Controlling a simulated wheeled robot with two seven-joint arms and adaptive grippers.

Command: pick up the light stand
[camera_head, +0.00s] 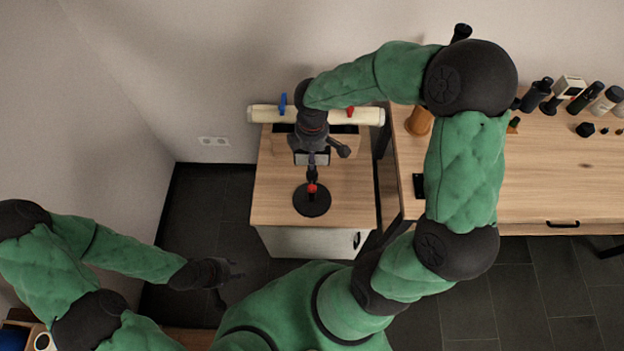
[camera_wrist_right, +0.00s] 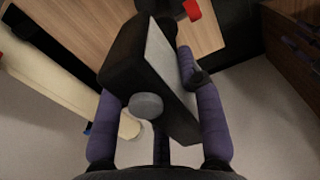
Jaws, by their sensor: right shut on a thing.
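The light stand has a round black base (camera_head: 312,203), a thin black post with a red part, and a boxy head with a pale panel. The base shows over the wooden top of the small cabinet; I cannot tell whether it touches. My right gripper (camera_head: 318,146) comes from above and is shut on the light stand's head. In the right wrist view the black head (camera_wrist_right: 150,75) sits between the two fingers, its pale panel to the right. My left gripper (camera_head: 238,270) is low at the left, away from the stand, and I cannot tell its opening.
A pale roll (camera_head: 262,114) with blue and red clips lies behind the stand, close to the wall. A wooden desk (camera_head: 545,190) with bottles and small dark items stands to the right. The small cabinet's top (camera_head: 272,195) is clear around the base.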

